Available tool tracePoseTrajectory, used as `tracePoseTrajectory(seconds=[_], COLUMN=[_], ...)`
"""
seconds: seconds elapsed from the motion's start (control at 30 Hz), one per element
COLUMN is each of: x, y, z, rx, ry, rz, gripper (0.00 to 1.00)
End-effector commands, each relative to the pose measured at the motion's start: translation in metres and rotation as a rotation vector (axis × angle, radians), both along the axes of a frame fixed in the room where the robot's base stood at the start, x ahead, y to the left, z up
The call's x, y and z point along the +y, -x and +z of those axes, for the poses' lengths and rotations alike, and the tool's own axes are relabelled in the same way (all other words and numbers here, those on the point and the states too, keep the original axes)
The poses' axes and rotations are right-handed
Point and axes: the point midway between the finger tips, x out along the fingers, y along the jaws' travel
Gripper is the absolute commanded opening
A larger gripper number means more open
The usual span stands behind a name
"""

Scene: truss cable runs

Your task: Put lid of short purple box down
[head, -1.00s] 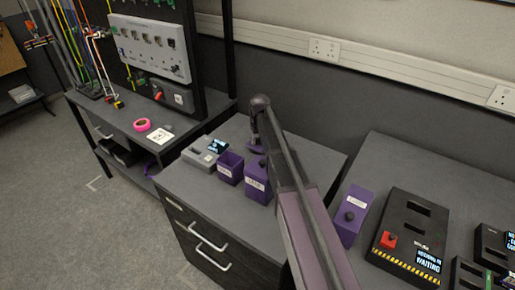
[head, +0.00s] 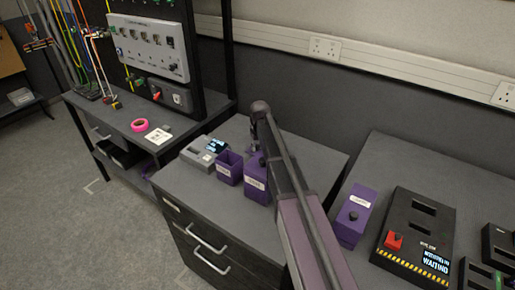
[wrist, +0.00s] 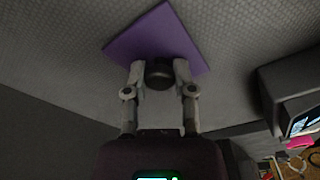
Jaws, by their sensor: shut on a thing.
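My gripper (wrist: 158,72) is shut on the dark round knob of a flat purple lid (wrist: 158,30) in the wrist view. The lid is over a grey textured surface; I cannot tell whether it touches it. In the head view my arm hides most of the gripper and the lid. The short purple box (head: 229,168) stands open on the grey cabinet top, in front and left of my gripper. A taller purple box (head: 256,183) stands right beside it, partly behind my arm.
A grey box with a small screen (head: 203,152) stands left of the open box. Another purple box with a black knob (head: 351,220) and a black device with a red button (head: 415,235) stand on the right-hand bench (head: 400,160). The cabinet top (head: 315,150) is clear behind my arm.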

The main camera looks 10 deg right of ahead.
Motion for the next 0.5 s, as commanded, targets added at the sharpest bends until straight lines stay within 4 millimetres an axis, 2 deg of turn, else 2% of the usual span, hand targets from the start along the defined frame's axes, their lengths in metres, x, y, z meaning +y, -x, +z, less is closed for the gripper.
tracePoseTrajectory(seconds=[0.27,0.3,0.4,0.5], x=[0.0000,0.0000,0.0000,0.0007], y=[0.0000,0.0000,-0.0001,0.0000], z=[-0.0042,-0.0032,-0.0029,-0.0029], rx=[0.000,0.000,0.000,0.000], ry=[0.000,0.000,0.000,0.000], rz=[0.000,0.000,0.000,0.001], gripper=[0.00,0.43,0.68,0.68])
